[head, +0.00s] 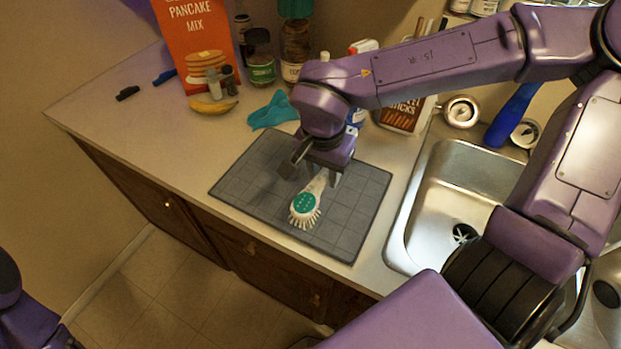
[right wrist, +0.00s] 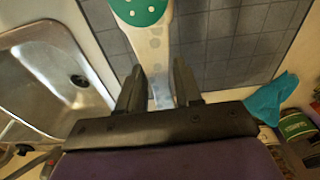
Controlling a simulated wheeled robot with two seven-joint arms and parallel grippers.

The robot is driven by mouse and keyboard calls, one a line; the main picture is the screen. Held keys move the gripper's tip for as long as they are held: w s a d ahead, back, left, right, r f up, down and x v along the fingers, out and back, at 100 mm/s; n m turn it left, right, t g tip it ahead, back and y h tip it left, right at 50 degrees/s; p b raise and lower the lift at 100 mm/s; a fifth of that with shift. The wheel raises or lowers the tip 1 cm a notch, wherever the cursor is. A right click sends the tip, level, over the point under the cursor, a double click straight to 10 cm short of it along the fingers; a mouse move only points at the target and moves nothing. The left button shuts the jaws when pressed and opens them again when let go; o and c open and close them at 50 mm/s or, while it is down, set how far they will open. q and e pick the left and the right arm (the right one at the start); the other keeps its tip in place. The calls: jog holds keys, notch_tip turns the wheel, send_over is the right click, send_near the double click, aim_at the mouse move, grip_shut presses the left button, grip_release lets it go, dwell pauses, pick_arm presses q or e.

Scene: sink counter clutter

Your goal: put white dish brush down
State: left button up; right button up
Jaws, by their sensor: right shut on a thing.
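The white dish brush (head: 307,203) has a round head with a green, white-dotted top and white bristles. My right gripper (head: 322,178) is shut on its handle, above the dark grey gridded mat (head: 245,178). The brush head points toward the counter's front edge, bristles down. I cannot tell whether the bristles touch the mat. In the right wrist view, the handle (right wrist: 158,60) runs between the two fingers of the right gripper (right wrist: 159,84), and the green top (right wrist: 138,10) is cut off by the upper edge. My left gripper is not in view.
A steel sink (head: 455,185) lies right of the mat. A teal cloth (head: 272,111), a banana (head: 213,105), an orange pancake mix box (head: 195,40) and several jars and bottles stand or lie behind the mat. Two dark markers are at the back left. The front-left counter is clear.

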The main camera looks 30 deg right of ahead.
jog(key=w+f, duration=0.2)
jog(key=f, duration=0.1)
jog(key=w+f, duration=0.2)
jog(key=w, duration=0.1)
jog(key=shift+f, duration=0.4)
notch_tip(320, 180, down, 3)
jog(key=shift+w+f, duration=0.15)
jog(key=shift+f, duration=0.15)
jog(key=o, duration=0.9)
jog(key=shift+o, duration=0.2)
notch_tip(320, 180, up, 12)
jog(key=a, duration=0.1)
jog(key=shift+s, duration=0.35)
